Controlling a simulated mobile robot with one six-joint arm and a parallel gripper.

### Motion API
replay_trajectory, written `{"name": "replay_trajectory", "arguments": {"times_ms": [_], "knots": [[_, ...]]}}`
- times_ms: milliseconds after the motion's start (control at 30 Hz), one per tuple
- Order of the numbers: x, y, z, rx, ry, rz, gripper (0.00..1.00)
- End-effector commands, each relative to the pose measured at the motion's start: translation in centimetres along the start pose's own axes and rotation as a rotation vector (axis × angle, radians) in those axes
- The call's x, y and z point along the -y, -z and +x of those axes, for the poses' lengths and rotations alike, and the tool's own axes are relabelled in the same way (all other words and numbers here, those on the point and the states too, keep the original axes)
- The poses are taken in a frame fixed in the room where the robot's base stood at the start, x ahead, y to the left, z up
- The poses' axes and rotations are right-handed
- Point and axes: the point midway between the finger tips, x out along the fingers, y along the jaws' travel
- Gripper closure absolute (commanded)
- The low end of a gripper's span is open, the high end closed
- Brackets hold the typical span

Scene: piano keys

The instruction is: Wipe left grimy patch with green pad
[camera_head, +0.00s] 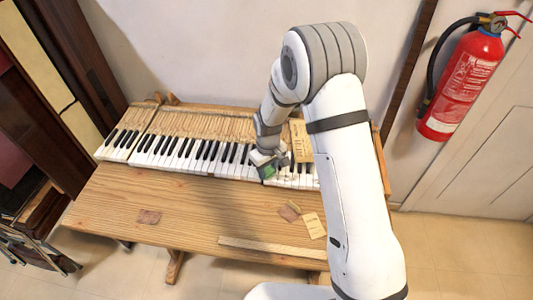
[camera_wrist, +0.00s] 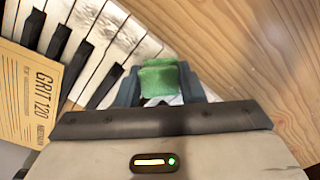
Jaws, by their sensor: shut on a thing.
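My gripper (camera_head: 270,162) is at the right part of the keyboard (camera_head: 180,152), over the front ends of the white keys. It is shut on the green pad (camera_wrist: 160,79), which sits between both fingers in the wrist view. The pad (camera_head: 267,172) also shows in the head view, low at the key fronts. Whether it touches the keys I cannot tell. Grey smudges (camera_wrist: 121,42) mark the white keys just beyond and left of the pad in the wrist view. The head view is too small to show separate grimy patches, and my arm hides the keyboard's right end.
A yellow card reading GRIT 120 (camera_wrist: 28,92) lies on the keys beside my gripper. On the wooden bench (camera_head: 180,195) lie a brown piece (camera_head: 149,217), another brown piece (camera_head: 289,213), a pale card (camera_head: 314,225) and a long wooden strip (camera_head: 272,247). The bench's middle is clear.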

Motion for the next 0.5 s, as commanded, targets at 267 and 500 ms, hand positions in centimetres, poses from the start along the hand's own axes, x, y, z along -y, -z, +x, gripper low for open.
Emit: {"name": "replay_trajectory", "arguments": {"times_ms": [267,500], "knots": [[-0.3,-0.1,-3.8,-0.003,-0.001,0.006,0.9],[-0.6,-0.2,-6.0,-0.003,-0.001,0.011,0.9]]}}
